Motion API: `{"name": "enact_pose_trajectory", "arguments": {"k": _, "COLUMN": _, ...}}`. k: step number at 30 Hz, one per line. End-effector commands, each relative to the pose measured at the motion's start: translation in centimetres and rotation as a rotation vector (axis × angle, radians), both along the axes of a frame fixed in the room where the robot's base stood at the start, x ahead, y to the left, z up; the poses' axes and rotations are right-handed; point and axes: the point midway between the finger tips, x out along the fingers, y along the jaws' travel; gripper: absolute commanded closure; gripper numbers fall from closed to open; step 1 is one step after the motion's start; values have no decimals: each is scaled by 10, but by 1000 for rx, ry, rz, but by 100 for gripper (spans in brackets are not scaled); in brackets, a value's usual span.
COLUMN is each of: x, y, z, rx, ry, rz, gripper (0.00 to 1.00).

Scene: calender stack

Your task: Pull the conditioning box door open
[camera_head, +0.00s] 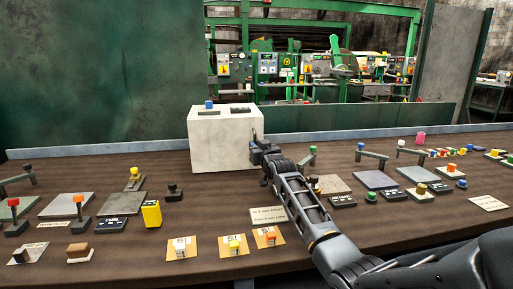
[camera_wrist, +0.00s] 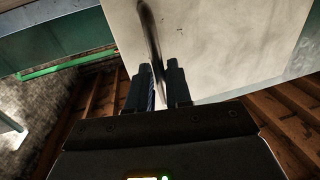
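The conditioning box (camera_head: 219,141) is a pale, off-white box standing on the brown table left of centre in the head view. Its pale face (camera_wrist: 225,40) fills the upper right of the wrist view. A thin dark handle (camera_wrist: 149,30) runs down this face. My gripper (camera_head: 265,152) is at the right side of the box. In the wrist view my gripper (camera_wrist: 159,75) has one finger on each side of the handle's lower end. The gap around the handle is too small to tell whether the fingers press on it. No opening into the box shows.
A blue knob (camera_head: 209,104) and dark plates sit on top of the box. Levers, buttons and grey plates cover the table (camera_head: 120,258) on both sides, with a yellow block (camera_head: 151,214) in front of the box. A low green wall (camera_head: 350,116) stands behind.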

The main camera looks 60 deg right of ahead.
Motion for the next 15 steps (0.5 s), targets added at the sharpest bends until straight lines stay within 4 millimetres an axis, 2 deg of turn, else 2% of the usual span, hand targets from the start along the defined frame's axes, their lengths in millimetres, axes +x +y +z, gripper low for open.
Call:
{"name": "enact_pose_trajectory", "arguments": {"k": 1, "x": 0, "y": 0, "z": 0, "rx": 0, "ry": 0, "rz": 0, "gripper": 86}}
{"name": "enact_pose_trajectory", "arguments": {"k": 6, "x": 0, "y": 0, "z": 0, "rx": 0, "ry": 0, "rz": 0, "gripper": 100}}
{"name": "enact_pose_trajectory", "arguments": {"k": 15, "x": 0, "y": 0, "z": 0, "rx": 0, "ry": 0, "rz": 0, "gripper": 100}}
